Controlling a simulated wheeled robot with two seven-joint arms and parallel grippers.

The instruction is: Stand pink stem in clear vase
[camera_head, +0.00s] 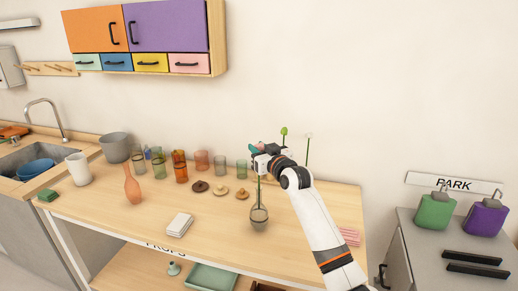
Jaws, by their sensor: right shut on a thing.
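My right gripper (261,163) is shut on the pink stem, above the back middle of the table. The thin green stalk (258,190) hangs down, close to upright, below the gripper. The clear vase (259,219), small with a round grey-looking glass body, stands on the table right under it. The stalk's lower end overlaps the vase's mouth; I cannot tell how deep it sits. My left gripper is not in view.
A green-topped stem (284,132) and a white-topped stem (308,136) stand behind my right arm. Coloured glasses (180,168), lids (221,190) and an orange vase (132,186) are to the left. A folded white cloth (179,225) lies in front. Pink cloth (349,236) lies right.

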